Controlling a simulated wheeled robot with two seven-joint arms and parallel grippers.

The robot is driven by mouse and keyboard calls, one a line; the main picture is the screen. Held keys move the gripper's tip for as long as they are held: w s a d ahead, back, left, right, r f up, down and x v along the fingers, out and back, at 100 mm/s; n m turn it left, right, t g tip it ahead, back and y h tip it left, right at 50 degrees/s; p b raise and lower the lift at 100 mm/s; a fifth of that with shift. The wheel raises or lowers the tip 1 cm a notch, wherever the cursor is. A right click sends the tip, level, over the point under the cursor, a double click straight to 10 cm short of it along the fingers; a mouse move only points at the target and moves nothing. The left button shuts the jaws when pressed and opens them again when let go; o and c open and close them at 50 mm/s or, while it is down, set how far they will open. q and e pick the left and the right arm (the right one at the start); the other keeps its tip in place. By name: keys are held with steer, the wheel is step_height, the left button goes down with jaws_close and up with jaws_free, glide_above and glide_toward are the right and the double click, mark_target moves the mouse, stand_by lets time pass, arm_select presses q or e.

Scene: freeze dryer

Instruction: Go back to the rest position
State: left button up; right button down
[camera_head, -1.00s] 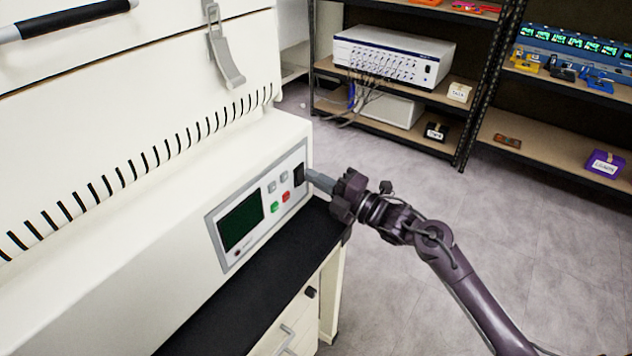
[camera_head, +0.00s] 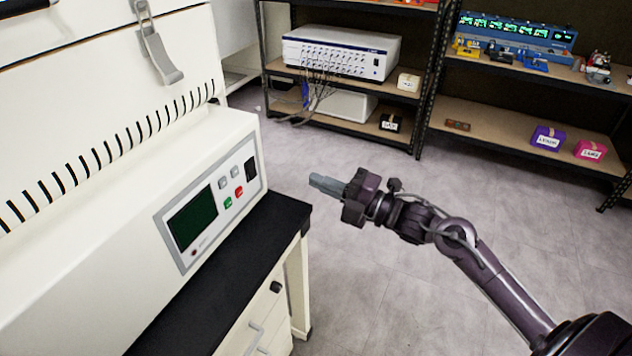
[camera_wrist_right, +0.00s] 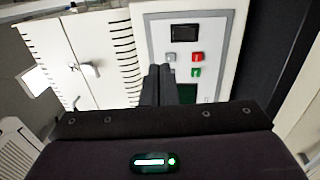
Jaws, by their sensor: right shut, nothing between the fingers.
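My right gripper (camera_head: 318,183) is shut and empty in the head view. It hangs in the air to the right of the freeze dryer (camera_head: 90,260), apart from its control panel (camera_head: 208,207). The panel has a dark screen, a black switch (camera_head: 250,171), and grey, green and red buttons. In the right wrist view the closed fingers (camera_wrist_right: 158,72) point towards the panel (camera_wrist_right: 215,60), covering part of its screen. My left gripper is not in view.
The dryer stands on a black-topped bench (camera_head: 262,236) with drawers. Shelving at the back holds a white instrument box (camera_head: 340,52), a blue device (camera_head: 515,32), and purple (camera_head: 547,138) and pink (camera_head: 590,150) boxes. Grey floor (camera_head: 400,300) is open around my right arm.

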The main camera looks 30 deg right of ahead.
stand_by(0.4)
steer(key=d+f+m+h+p, duration=0.1)
steer(key=d+f+m+h, duration=0.35)
steer(key=f, duration=0.55)
steer(key=d+f+m+h, duration=0.3)
steer(key=f+m, duration=0.3)
steer(key=f, duration=0.5)
steer(key=s+f+m+g+h+p, duration=0.1)
steer(key=s+f+m+g, duration=0.2)
steer(key=f, duration=0.6)
steer(key=s+f+m+g+h, duration=0.15)
steer(key=s+f, duration=0.25)
steer(key=f, duration=0.4)
steer(key=s+a+f+m+g+h+p, duration=0.15)
steer(key=s+f+m+g, duration=0.3)
steer(key=s+f, duration=0.95)
steer(key=s+a+f+m+g, duration=0.1)
steer(key=s+a+f, duration=0.1)
steer(key=s, duration=0.5)
steer(key=s+a+f+m+g, duration=0.1)
steer(key=s+a+f+g, duration=0.1)
steer(key=s, duration=0.5)
steer(key=s+a+f+m+g, duration=0.1)
steer(key=s+a+f+g, duration=0.1)
steer(key=s, duration=0.5)
step_height(320, 180, down, 3)
steer(key=shift+s+a+r+m+p, duration=0.2)
steer(key=shift+s+a+m+p, duration=0.2)
steer(key=shift+a, duration=0.45)
steer(key=shift+h, duration=0.25)
